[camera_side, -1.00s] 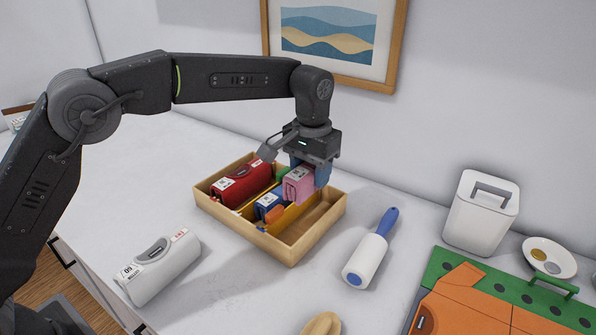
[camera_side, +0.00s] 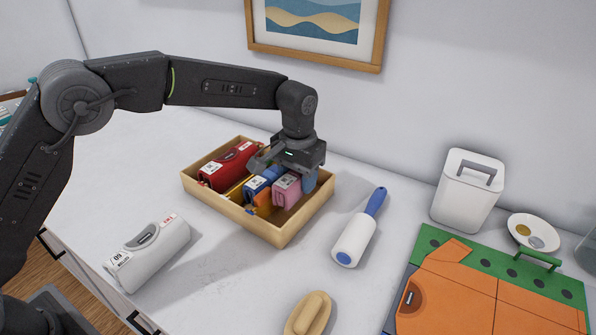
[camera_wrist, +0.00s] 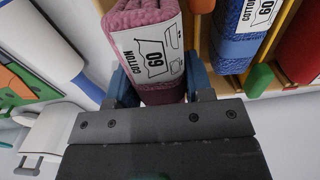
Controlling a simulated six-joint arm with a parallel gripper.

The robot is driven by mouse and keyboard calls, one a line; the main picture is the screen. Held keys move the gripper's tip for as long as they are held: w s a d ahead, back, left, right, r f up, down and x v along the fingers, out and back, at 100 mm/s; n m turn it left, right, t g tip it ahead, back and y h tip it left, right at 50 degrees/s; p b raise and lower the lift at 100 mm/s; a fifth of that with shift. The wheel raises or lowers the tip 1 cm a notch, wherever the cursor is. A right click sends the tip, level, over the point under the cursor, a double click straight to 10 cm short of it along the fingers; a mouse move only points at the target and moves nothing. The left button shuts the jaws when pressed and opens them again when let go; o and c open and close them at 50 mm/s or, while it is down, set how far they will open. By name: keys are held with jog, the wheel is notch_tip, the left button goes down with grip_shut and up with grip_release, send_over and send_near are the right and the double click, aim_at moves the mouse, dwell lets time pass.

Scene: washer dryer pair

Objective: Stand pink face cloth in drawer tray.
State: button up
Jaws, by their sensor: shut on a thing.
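The pink face cloth (camera_side: 287,190), a folded bundle with a white label, is held between the blue-tipped fingers of my gripper (camera_side: 292,174). It is down inside the right part of the wooden drawer tray (camera_side: 223,209), beside a blue bundle (camera_side: 257,188). In the wrist view, the pink cloth (camera_wrist: 148,50) shows its "COTTON 60" label between the fingers. The tray's front wall and my gripper hide parts of it. I cannot tell whether it touches the tray floor.
A red bundle (camera_side: 230,165) and an orange item (camera_side: 262,204) are also in the tray. A grey-white bundle (camera_side: 148,253) lies front left.

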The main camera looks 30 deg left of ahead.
jog(key=shift+f, duration=0.1)
jog(key=o, duration=1)
jog(key=shift+r, duration=3.55)
